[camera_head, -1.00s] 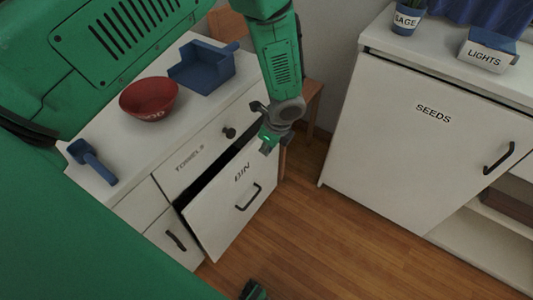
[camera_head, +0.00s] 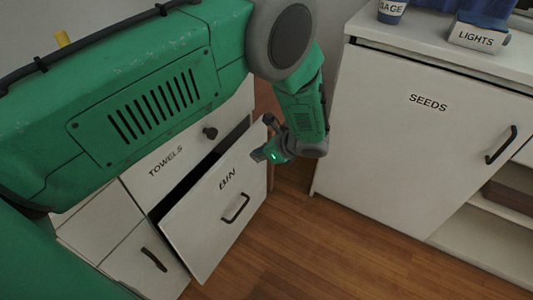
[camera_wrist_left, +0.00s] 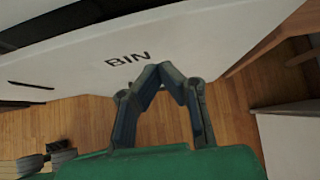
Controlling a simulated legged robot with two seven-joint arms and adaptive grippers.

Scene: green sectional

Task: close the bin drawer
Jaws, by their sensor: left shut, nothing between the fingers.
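The bin drawer (camera_head: 212,215) is a white tilted front marked BIN with a dark handle (camera_head: 236,208). It stands ajar, with a dark gap along its upper edge. My left gripper (camera_head: 262,155) is at the upper right edge of this front, its fingers shut and empty. In the left wrist view the shut fingertips (camera_wrist_left: 163,72) are right by the BIN lettering on the drawer front (camera_wrist_left: 200,45); I cannot tell if they touch it. A grey and green part, apparently my right gripper (camera_wrist_left: 45,160), shows at the lower left there, its jaws unclear.
A white SEEDS cabinet (camera_head: 410,130) stands to the right, with a LIGHTS box (camera_head: 478,38) on top. Wooden floor (camera_head: 300,240) lies open between them.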

